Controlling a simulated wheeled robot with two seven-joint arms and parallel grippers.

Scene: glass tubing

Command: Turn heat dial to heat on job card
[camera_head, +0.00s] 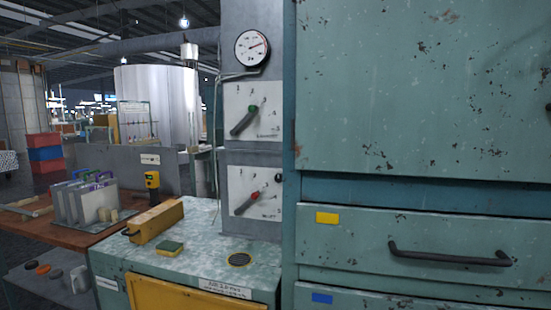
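Two white dial plates are mounted on a grey column. The upper dial (243,120) has a dark handle pointing to the lower left and a green mark near its hub. The lower dial (245,204) has a dark handle also pointing to the lower left and a red mark near its hub. Both have numbers around them, but their labels are too small to read, so I cannot tell which is the heat dial. I cannot make out a job card for certain. Neither of my grippers is in view.
A round gauge (252,47) sits above the dials. Below them, a speckled green bench top (205,240) holds a yellow box (156,220) and a sponge (170,248). A worn green cabinet (420,100) with drawers fills the right side, close to the column.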

